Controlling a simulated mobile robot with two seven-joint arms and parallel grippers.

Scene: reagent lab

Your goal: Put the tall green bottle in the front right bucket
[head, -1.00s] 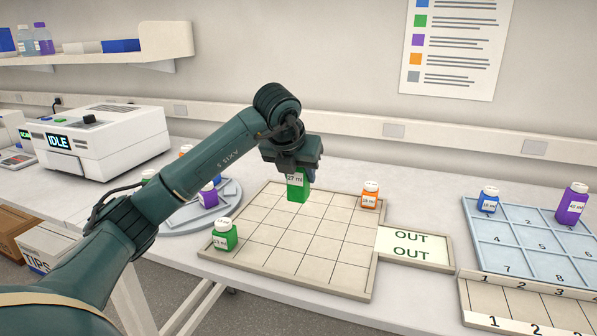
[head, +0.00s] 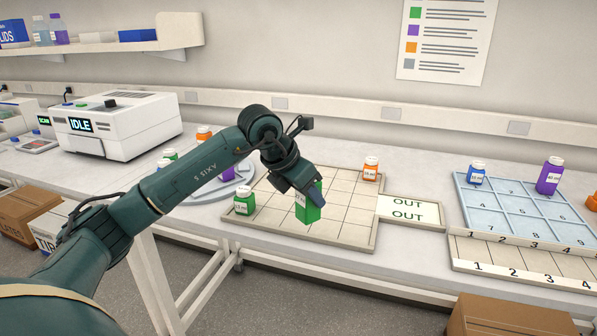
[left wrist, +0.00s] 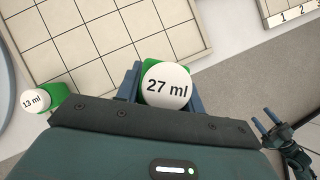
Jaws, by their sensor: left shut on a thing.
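The tall green bottle (head: 309,208) is in my left gripper (head: 307,190), which is shut on it over the front part of the beige grid board. In the left wrist view its white cap (left wrist: 167,86) reads 27 ml, between the blue fingers of the left gripper (left wrist: 164,92). The bottle looks near upright; whether its base touches the board is unclear. My right gripper (left wrist: 267,122) shows at the right edge of the left wrist view, its fingers apart and empty. No bucket is clearly in view.
A short green bottle (head: 244,202) marked 13 ml stands at the board's left corner. An orange bottle (head: 370,169) stands on the grid board (head: 345,233). The OUT tray (head: 410,222) and a blue numbered tray (head: 470,208) lie right. A cardboard box (head: 510,318) is below the bench front.

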